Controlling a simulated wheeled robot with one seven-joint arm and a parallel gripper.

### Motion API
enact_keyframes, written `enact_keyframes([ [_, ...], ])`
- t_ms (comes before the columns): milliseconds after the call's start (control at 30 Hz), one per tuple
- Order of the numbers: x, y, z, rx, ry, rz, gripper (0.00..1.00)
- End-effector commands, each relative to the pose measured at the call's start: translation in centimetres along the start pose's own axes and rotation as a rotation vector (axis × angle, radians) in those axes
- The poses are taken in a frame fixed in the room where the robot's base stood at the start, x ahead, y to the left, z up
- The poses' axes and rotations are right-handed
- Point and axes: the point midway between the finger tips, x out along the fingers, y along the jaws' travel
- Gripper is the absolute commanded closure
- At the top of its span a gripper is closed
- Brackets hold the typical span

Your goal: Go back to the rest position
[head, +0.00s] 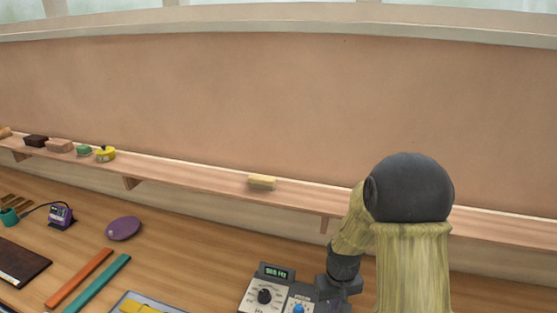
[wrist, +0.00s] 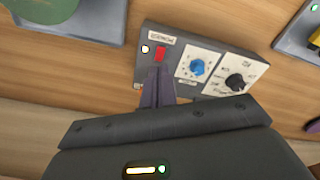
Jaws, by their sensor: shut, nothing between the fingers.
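My gripper (wrist: 160,72) shows in the wrist view with its narrow fingers together and nothing between them. Its tips are at a red switch (wrist: 160,53) on a grey control box (wrist: 177,41); I cannot tell whether they touch it. The box has a blue knob (wrist: 197,68), a black knob (wrist: 237,82) and a small lit lamp (wrist: 145,49). In the head view the box (head: 247,298) shows a green display (head: 275,272), with my arm over its right side. The fingertips are hidden in the head view.
A wall shelf (head: 200,177) holds a pale yellow block (head: 261,182), a yellow round item (head: 105,153) and several blocks.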

Motion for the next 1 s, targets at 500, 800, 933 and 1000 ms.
enact_keyframes([
  [500,-7.9,-1.6,9.7,0.141,0.158,0.014,1.00],
  [800,-8.6,-1.9,11.4,0.165,0.180,0.012,1.00],
  [933,-8.6,-1.9,11.4,0.165,0.180,0.012,1.00],
  [1000,-8.6,-1.9,11.4,0.165,0.180,0.012,1.00],
])
